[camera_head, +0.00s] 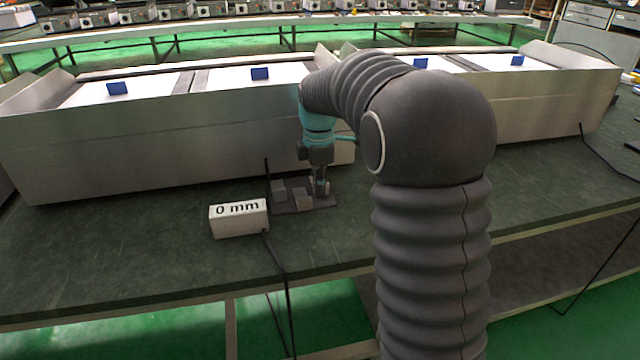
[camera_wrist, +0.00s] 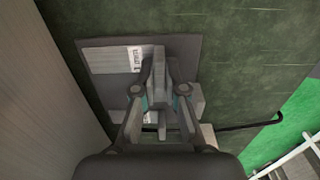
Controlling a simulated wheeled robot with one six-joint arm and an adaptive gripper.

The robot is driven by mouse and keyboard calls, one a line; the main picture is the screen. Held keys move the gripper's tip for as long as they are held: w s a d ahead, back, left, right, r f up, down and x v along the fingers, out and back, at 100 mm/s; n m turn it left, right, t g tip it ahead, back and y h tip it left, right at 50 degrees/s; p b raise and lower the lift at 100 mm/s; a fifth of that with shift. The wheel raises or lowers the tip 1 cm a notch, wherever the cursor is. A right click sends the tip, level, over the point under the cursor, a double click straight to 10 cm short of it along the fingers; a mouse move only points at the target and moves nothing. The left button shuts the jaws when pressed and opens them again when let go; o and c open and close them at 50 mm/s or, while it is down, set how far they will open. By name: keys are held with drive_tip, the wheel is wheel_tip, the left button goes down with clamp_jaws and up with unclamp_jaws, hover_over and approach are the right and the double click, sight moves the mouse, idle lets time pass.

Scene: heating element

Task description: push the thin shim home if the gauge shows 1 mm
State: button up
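The gauge (camera_head: 238,218) is a pale box on the bench that reads "0 mm". Right of it, a dark flat plate (camera_head: 318,203) carries several grey blocks. My gripper (camera_head: 320,188) points down over the right part of this plate. I cannot make out the thin shim for certain; the fingers hide part of the plate.
A long metal housing (camera_head: 130,140) stands behind the plate, with blue tabs on its white top. Another metal housing (camera_head: 550,100) stands at the right. A black cable (camera_head: 284,280) runs from the gauge over the bench's front edge. The green bench top (camera_head: 130,260) is clear at the front left.

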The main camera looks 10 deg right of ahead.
drive_tip(key=o, duration=0.4)
drive_tip(key=shift+a, duration=0.1)
drive_tip(key=shift+d, duration=0.3)
wheel_tip(320, 180, up, 12)
idle(0.3)
